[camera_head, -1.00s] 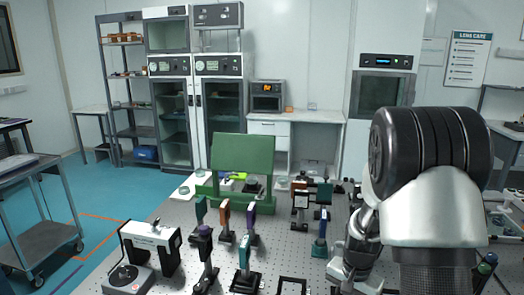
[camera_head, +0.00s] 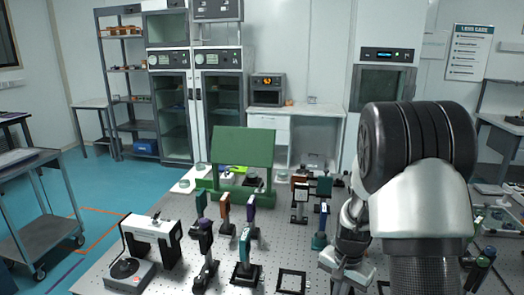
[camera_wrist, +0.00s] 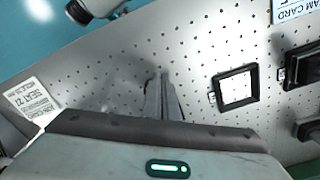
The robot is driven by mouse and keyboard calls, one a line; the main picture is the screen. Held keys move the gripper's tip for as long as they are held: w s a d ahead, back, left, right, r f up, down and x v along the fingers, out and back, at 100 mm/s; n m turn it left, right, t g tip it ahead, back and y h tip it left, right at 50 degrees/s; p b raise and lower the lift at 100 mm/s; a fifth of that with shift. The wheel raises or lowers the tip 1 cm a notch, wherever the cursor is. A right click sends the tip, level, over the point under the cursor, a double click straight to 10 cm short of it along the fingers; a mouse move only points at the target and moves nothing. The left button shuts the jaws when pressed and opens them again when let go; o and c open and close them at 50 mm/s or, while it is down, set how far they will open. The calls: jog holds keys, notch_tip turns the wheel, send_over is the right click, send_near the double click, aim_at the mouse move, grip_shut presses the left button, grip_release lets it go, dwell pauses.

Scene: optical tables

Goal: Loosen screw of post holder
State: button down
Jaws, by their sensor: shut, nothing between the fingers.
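Several post holders with mounted optics stand on the perforated optical table, including a dark one (camera_head: 207,250) at front left and a teal-topped one (camera_head: 245,255) beside it. I cannot tell which holds the screw of the task. My gripper (camera_wrist: 163,85) is shut and empty, its fingers pointing at bare table surface in the wrist view. In the head view my gripper (camera_head: 343,275) is right of the holders, partly hidden by its own body. No screw can be made out.
A flat black square frame (camera_head: 291,282) lies on the table, left of my gripper; the wrist view shows it too (camera_wrist: 237,87). Dark mounts (camera_wrist: 303,62) stand at the wrist view's right edge. A green board (camera_head: 243,148) stands at the back.

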jog(key=shift+w+r, duration=0.1)
jog(key=shift+w, duration=0.05)
jog(key=shift+a, duration=0.2)
jog(key=r+p, duration=0.2)
jog(key=r, duration=0.1)
jog(key=r+p, duration=0.2)
jog(key=shift+s+a+r, duration=0.1)
jog(key=shift+s+r, duration=0.1)
jog(key=shift+r, duration=0.2)
jog(key=d+f+n+b, duration=0.1)
jog(key=f+n+b, duration=0.1)
jog(key=s+d+f+n+b, duration=0.1)
jog(key=f+n+b, duration=0.1)
jog(key=b, duration=0.1)
jog(key=d+f+n+b, duration=0.1)
jog(key=f+n+b, duration=0.1)
jog(key=b, duration=0.1)
jog(key=shift+s, duration=0.3)
dwell(0.5)
